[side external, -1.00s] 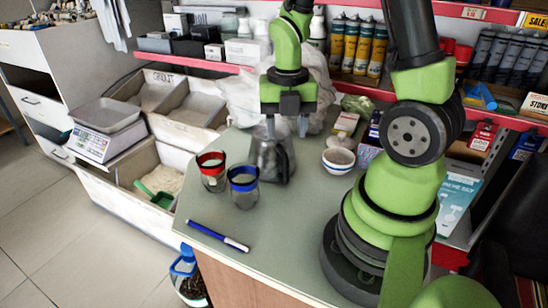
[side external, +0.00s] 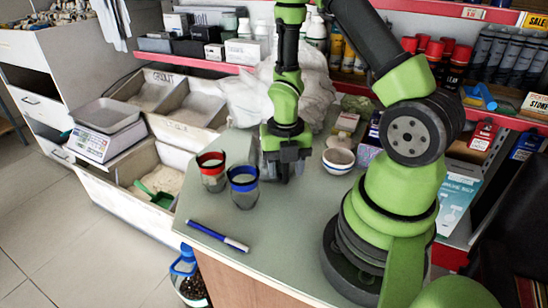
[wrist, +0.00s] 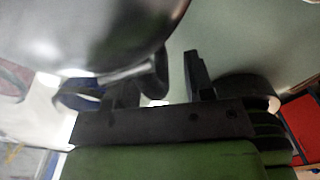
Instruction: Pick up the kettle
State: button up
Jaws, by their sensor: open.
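The kettle (wrist: 85,30) is a shiny grey metal body that fills the upper left of the wrist view, very close to my gripper. In the side view my gripper (side external: 284,172) is low over the counter and hides most of the kettle. In the wrist view the gripper's dark fingers (wrist: 176,82) are apart, next to the kettle's body. I cannot tell whether the handle is between them.
A red-rimmed jar (side external: 212,172) and a blue-rimmed jar (side external: 243,188) stand left of my gripper. A white bowl (side external: 338,160) is to the right. A blue marker (side external: 217,236) lies near the edge of the counter (side external: 290,238). A white bag (side external: 245,95) sits behind.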

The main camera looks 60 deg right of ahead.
jog(key=shift+f, duration=0.35)
jog(key=shift+c, duration=0.4)
